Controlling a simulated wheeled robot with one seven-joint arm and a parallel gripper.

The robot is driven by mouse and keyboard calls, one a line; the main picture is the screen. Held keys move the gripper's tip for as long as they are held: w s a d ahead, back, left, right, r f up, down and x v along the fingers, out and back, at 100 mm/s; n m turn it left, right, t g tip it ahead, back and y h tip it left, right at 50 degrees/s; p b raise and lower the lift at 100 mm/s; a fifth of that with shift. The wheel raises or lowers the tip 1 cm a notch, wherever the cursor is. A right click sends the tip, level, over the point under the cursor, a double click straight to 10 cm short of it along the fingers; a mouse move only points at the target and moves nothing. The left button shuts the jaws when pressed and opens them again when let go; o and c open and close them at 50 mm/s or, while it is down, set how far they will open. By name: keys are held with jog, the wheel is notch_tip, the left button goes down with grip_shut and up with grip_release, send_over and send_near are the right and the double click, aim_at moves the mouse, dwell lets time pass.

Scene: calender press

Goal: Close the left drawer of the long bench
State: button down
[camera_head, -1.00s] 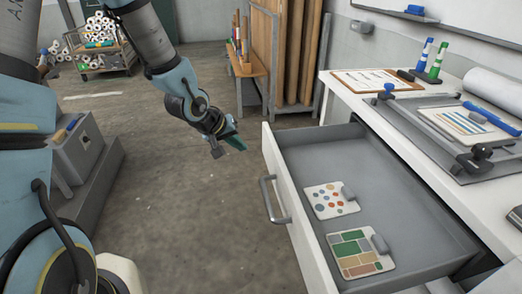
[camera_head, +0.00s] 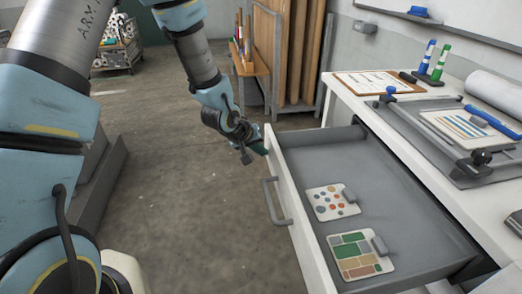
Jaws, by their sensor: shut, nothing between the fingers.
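The drawer (camera_head: 390,190) of the long bench (camera_head: 450,190) is pulled well out, with a white front (camera_head: 303,235) and grey inside. Its grey bar handle (camera_head: 274,202) is on the front's outer side. Two sample cards lie in it, one with coloured dots (camera_head: 327,204) and one with coloured blocks (camera_head: 358,259). My gripper (camera_head: 255,152) is beside the far end of the drawer front, beyond the handle. It is shut and empty. The fingertips are small and dark, and I cannot tell whether they touch the front.
On the bench top are a clipboard (camera_head: 372,82), blue and green markers (camera_head: 432,60), a grey press frame (camera_head: 450,140) and a white roll (camera_head: 495,88). A wooden rack (camera_head: 250,65) stands behind. The floor left of the drawer (camera_head: 200,230) is clear.

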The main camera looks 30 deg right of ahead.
jog(key=shift+d, duration=0.1)
jog(key=s+d+b, duration=0.1)
jog(key=s+d, duration=0.2)
jog(key=d, duration=0.6)
jog(key=s+d+b, duration=0.2)
jog(key=s+d, duration=0.2)
jog(key=d, duration=0.4)
jog(key=s+d+b, duration=0.2)
jog(key=s+d, duration=0.1)
jog(key=d, duration=0.6)
jog(key=shift+s+d, duration=0.3)
jog(key=shift+s+d+r, duration=0.1)
jog(key=shift+d, duration=0.25)
jog(key=shift+s+d+r, duration=0.1)
